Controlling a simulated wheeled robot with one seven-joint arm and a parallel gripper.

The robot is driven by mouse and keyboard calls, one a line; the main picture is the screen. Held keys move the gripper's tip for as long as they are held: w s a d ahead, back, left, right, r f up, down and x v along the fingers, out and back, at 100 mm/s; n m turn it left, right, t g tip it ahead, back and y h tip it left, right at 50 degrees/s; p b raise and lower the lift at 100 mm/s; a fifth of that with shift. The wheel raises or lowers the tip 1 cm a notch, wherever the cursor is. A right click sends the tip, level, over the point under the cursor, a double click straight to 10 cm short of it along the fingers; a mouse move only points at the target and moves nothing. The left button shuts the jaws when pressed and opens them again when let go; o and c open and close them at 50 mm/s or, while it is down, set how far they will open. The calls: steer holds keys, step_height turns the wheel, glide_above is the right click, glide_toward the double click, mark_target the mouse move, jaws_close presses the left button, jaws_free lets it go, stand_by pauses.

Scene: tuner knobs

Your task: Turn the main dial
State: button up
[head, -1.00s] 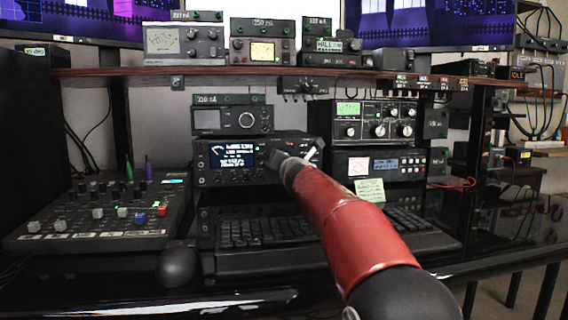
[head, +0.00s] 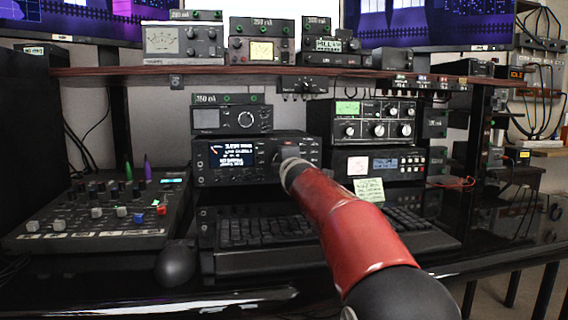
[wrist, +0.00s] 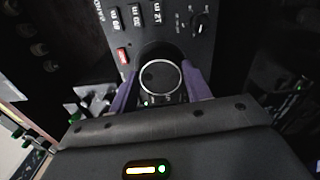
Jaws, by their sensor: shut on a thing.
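The main dial (wrist: 160,78) is a round dark knob with a bright rim on the front panel of the black radio (head: 235,178). In the wrist view it sits between the two purple fingers of my gripper (wrist: 160,88), which is shut on it. In the head view my red arm reaches up to the right part of the radio's front, beside its lit screen (head: 232,154). My gripper (head: 290,155) is mostly hidden there behind my own arm, and the dial is hidden too.
A keyboard (head: 265,229) lies below the radio, under my arm. A mixer (head: 95,215) stands at left. Another radio with knobs (head: 377,130) and a unit with a yellow note (head: 369,190) stand close at right. A shelf (head: 250,72) runs above.

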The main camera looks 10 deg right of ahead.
steer(key=m, duration=0.5)
steer(key=shift+f+m, duration=0.15)
steer(key=shift+m, duration=0.15)
stand_by(0.4)
steer(key=o, duration=1)
steer(key=shift+c, duration=0.2)
steer(key=shift+s+b, duration=1.05)
steer(key=shift+s, duration=2.85)
